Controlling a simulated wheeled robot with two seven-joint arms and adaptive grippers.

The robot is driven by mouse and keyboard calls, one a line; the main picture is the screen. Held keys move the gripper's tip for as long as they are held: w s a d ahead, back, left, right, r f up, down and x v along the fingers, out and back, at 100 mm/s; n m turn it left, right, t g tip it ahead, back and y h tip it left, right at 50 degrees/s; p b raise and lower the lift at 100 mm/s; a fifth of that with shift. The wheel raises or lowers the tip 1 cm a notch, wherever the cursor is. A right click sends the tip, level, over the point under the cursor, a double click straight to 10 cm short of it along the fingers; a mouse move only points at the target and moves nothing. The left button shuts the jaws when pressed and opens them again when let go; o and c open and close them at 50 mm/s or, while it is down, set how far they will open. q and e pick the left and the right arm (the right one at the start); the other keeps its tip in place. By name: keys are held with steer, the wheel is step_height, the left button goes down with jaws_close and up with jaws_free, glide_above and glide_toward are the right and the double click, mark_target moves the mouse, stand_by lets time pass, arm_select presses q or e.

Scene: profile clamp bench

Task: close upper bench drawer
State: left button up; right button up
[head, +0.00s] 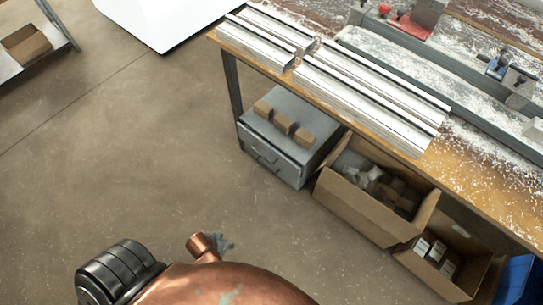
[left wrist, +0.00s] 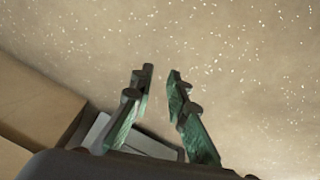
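A grey metal drawer unit (head: 275,165) stands on the floor under the left end of the bench. Its front faces the lower left and carries handles (head: 263,159). Several brown blocks (head: 283,123) lie in a row on top of it. I cannot tell for sure how far the upper drawer stands out. In the left wrist view my left gripper (left wrist: 160,80) is open, with green-lined fingers and nothing between them, above speckled floor. A grey surface (left wrist: 135,140) shows behind the fingers, perhaps part of the drawer unit. My right gripper is not in view.
A cardboard box of scraps (head: 365,205) stands right of the drawer unit, with another box (head: 440,275) beyond it. Metal profiles (head: 350,90) lie along the bench (head: 475,175). Cardboard (left wrist: 35,105) shows left in the left wrist view. Floor in front is clear.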

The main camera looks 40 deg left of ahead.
arm_select(q)
steer(key=w+a+f+n+t+b, duration=0.1)
steer(key=w+a+f+n+t, duration=0.1)
steer(key=w, duration=0.5)
steer(key=w+a+f+n+t+b, duration=0.1)
steer(key=w+a+f+n+t, duration=0.15)
steer(key=w, duration=0.45)
steer(key=n+t+b, duration=0.2)
steer(key=n+t, duration=0.6)
steer(key=n, duration=0.1)
glide_toward(261, 155)
steer(key=w+f, duration=0.2)
steer(key=shift+n, duration=0.25)
steer(key=shift+w+d+f+b, duration=0.1)
steer(key=shift+w+b, duration=0.95)
steer(key=shift+w, duration=0.95)
steer(key=shift+w+d+f+b, duration=0.15)
steer(key=shift+w+b, duration=0.85)
steer(key=shift+w, duration=1)
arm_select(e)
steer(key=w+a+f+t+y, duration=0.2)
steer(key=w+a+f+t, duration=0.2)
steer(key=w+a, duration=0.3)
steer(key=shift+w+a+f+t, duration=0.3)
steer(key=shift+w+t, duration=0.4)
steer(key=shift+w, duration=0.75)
arm_select(q)
steer(key=shift+c, duration=0.4)
jaws_close()
